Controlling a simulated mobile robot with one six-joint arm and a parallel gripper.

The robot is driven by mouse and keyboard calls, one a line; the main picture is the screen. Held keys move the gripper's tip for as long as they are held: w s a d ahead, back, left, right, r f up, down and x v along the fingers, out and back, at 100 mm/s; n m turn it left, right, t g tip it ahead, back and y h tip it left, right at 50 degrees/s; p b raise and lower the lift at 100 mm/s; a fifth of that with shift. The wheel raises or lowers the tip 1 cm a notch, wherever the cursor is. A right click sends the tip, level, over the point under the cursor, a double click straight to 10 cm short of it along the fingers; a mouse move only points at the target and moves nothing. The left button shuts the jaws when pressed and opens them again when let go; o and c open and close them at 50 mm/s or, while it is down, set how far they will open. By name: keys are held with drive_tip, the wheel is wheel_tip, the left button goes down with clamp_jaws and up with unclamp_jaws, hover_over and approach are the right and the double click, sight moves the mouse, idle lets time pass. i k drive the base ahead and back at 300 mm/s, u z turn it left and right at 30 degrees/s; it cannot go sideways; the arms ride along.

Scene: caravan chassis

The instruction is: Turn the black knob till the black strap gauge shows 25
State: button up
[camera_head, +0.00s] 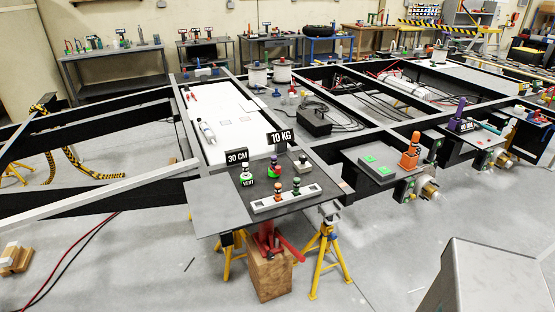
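A grey plate (228,207) on the front chassis corner carries several small knobs and fittings. Black signs read "30 CM" (237,157) and "10 KG" (281,137). A pale bar (284,198) in front holds small upright pieces. I cannot tell which piece is the black knob or the black strap gauge, and no gauge reading of 25 is legible. My gripper is not in view.
The dark chassis frame (95,205) spans the view on yellow stands (328,255). An orange fitting (410,153) and a "40 MM" sign (466,127) stand farther right. A wooden block (268,275) is under the plate.

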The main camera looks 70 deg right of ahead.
sight(303, 158)
drive_tip(key=z, duration=0.15)
drive_tip(key=i, duration=0.45)
drive_tip(key=u, duration=1.05)
drive_tip(key=k, duration=0.15)
drive_tip(key=z, duration=3.1)
